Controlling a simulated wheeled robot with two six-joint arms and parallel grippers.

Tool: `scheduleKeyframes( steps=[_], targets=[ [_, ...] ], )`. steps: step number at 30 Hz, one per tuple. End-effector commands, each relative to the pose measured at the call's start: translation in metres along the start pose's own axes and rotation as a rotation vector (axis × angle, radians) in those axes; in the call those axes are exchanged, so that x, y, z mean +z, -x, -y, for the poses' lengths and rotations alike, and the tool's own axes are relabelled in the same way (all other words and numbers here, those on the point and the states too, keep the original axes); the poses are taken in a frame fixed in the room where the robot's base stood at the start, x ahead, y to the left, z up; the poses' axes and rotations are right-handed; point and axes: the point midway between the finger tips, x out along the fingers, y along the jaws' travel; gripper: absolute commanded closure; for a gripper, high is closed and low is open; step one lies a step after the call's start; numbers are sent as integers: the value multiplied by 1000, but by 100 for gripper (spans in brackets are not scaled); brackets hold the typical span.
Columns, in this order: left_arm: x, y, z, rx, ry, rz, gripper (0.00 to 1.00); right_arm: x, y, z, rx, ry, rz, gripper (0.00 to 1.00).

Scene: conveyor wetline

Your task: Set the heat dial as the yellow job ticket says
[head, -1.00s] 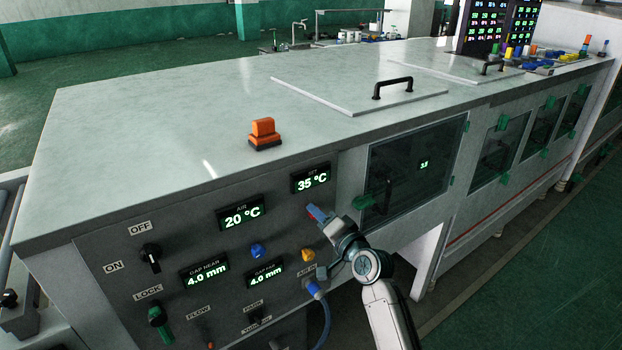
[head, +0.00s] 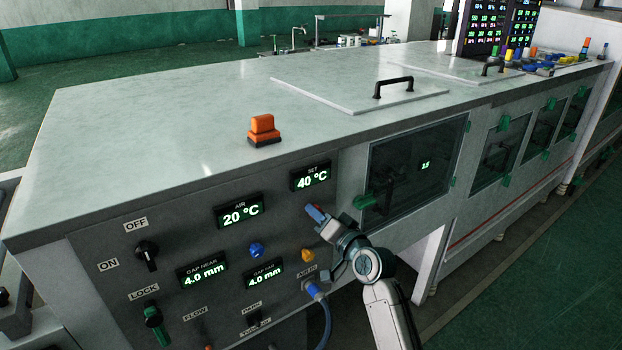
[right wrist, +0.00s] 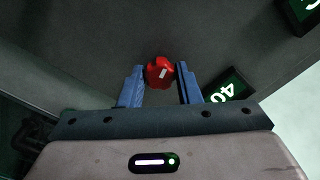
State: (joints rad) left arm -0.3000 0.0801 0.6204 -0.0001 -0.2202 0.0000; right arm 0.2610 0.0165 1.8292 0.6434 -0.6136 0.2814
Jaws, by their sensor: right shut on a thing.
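The red heat dial (right wrist: 160,71) with a white pointer mark sits between the blue fingers of my right gripper (right wrist: 160,88), in the right wrist view. The gripper is shut on it. In the head view my right gripper (head: 316,213) reaches the front panel just below the SET display (head: 311,178), which reads 40 °C. The fingers mostly hide the dial there. The AIR display (head: 240,211) reads 20 °C. No yellow job ticket can be made out in these frames. My left gripper is not in view.
The panel (head: 215,245) also carries an ON/OFF switch (head: 147,254), a green LOCK handle (head: 154,324), a blue knob (head: 257,250), a yellow knob (head: 307,255) and an air hose (head: 325,315). A window with a green latch (head: 365,202) is right of my gripper.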

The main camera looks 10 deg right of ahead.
Motion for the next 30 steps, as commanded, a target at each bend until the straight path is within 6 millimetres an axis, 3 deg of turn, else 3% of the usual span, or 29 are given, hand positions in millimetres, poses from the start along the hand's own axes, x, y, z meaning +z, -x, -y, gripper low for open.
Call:
scheduleKeyframes(
  steps=[17,30],
  targets=[
    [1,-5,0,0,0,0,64,2,0,-2,3,48,3,86],
    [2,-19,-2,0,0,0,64,2,0,-2,2,184,3,86]
  ],
)
